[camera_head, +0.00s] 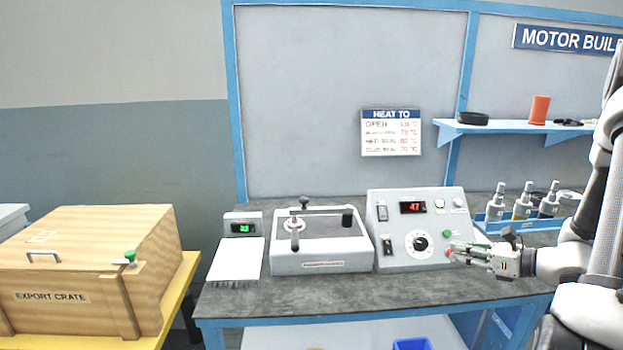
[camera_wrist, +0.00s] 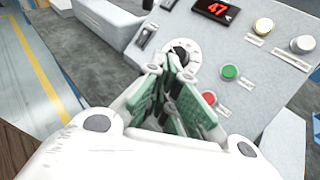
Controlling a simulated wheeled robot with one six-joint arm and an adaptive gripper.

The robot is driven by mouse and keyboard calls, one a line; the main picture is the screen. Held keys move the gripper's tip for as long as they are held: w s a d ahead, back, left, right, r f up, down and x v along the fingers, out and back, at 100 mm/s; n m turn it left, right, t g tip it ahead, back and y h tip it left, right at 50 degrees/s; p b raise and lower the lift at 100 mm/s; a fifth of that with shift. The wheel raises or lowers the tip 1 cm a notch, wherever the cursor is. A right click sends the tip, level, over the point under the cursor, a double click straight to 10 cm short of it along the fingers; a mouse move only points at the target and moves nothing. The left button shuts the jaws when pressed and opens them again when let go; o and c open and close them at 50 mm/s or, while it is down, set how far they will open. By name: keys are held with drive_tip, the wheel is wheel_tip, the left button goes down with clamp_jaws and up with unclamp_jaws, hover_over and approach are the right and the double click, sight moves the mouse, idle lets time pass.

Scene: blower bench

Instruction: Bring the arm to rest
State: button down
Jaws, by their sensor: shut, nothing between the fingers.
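My gripper (camera_head: 455,249) is shut and empty, held in front of the lower right of the grey control box (camera_head: 385,228). In the wrist view my gripper (camera_wrist: 180,62) has its green-padded fingers together, over the area of the box's dial (camera_wrist: 193,48). The red button (camera_wrist: 209,98) and green button (camera_wrist: 229,72) lie just right of the fingers. Whether the fingertips touch the panel I cannot tell. The red display (camera_head: 412,208) reads 47. My arm reaches in from the right edge in the head view.
A grey device with a lever (camera_head: 322,256) and a scale reading 33 (camera_head: 240,228) stand left of the box. Several bottles (camera_head: 520,208) stand in a blue rack behind my wrist. A shelf (camera_head: 500,128) hangs above. A wooden export crate (camera_head: 75,295) is at far left.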

drive_tip(key=s+a+r+n+g+h, duration=0.1)
drive_tip(key=s+a+r+n+g, duration=0.1)
drive_tip(key=s+n+g, duration=0.5)
drive_tip(key=s+a+r+n+g+h, duration=0.1)
drive_tip(key=s+a+r+n+g, duration=0.2)
drive_tip(key=s+n, duration=0.7)
drive_tip(key=s+d+r+n+h, duration=0.5)
drive_tip(key=s+r+n+h, duration=0.1)
drive_tip(key=r+n+h, duration=0.15)
drive_tip(key=a+r+n+t, duration=0.3)
drive_tip(key=r+n, duration=0.1)
drive_tip(key=r, duration=0.3)
drive_tip(key=shift+w+a+r+t, duration=0.15)
drive_tip(key=shift+a+r+t, duration=0.1)
drive_tip(key=shift+a+t, duration=0.1)
drive_tip(key=shift+n+h, duration=0.25)
idle(1.2)
